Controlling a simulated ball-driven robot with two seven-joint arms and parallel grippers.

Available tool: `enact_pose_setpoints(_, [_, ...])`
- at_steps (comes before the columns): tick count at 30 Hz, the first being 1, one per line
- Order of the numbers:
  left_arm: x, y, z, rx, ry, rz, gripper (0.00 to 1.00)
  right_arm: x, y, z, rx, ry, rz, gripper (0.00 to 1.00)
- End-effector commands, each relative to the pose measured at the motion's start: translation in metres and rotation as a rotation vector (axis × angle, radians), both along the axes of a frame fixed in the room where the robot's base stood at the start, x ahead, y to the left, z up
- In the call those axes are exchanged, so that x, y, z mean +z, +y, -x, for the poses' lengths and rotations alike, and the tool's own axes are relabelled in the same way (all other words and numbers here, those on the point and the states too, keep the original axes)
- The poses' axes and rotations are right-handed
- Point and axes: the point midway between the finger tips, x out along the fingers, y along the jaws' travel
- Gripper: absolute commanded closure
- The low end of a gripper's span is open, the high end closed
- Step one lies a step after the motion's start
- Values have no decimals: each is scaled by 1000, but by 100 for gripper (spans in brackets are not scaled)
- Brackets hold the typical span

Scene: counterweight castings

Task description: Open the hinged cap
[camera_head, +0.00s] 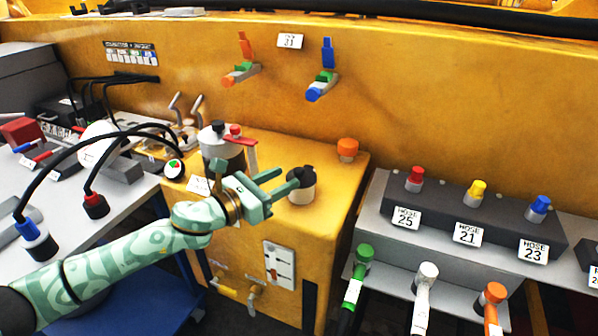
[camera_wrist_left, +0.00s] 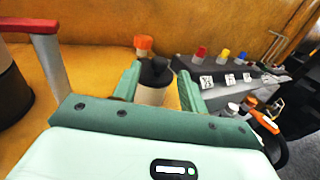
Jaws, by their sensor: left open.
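A black cap (camera_head: 303,175) sits on a short cream neck (camera_head: 301,196) on top of the yellow housing; it looks closed, and its hinge cannot be made out. My left gripper (camera_head: 288,179) is open and empty, just left of the cap in the head view, with its fingers pointing towards it. In the left wrist view the cap (camera_wrist_left: 155,74) shows between the two open fingers (camera_wrist_left: 160,70). I cannot tell whether a finger touches it. My right gripper is not in view.
A grey and black cylinder (camera_head: 222,150) with a red-handled lever (camera_head: 236,133) stands behind my left wrist. An orange knob (camera_head: 347,148) is behind the cap. Grey hose racks (camera_head: 460,220) stand to the right. The housing top right of the cap is clear.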

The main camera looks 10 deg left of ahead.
Motion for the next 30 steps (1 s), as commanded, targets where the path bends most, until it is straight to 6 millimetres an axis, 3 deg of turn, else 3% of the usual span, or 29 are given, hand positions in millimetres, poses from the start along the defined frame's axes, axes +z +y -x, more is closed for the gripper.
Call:
enact_pose_setpoints(3, [-2,-19,-19,-1,0,1,57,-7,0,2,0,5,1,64])
enact_pose_setpoints(9, [-2,-35,-37,0,2,1,57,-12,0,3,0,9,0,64])
enact_pose_setpoints(20, [0,-39,-41,0,1,0,57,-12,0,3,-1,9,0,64])
enact_pose_setpoints(24, [0,-39,-41,1,1,0,96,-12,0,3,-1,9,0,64])
enact_pose_setpoints(25, [0,-39,-41,1,1,0,100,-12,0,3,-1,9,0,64])
enact_pose_setpoints(30, [1,-38,-41,1,4,-1,100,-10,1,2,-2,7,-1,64])
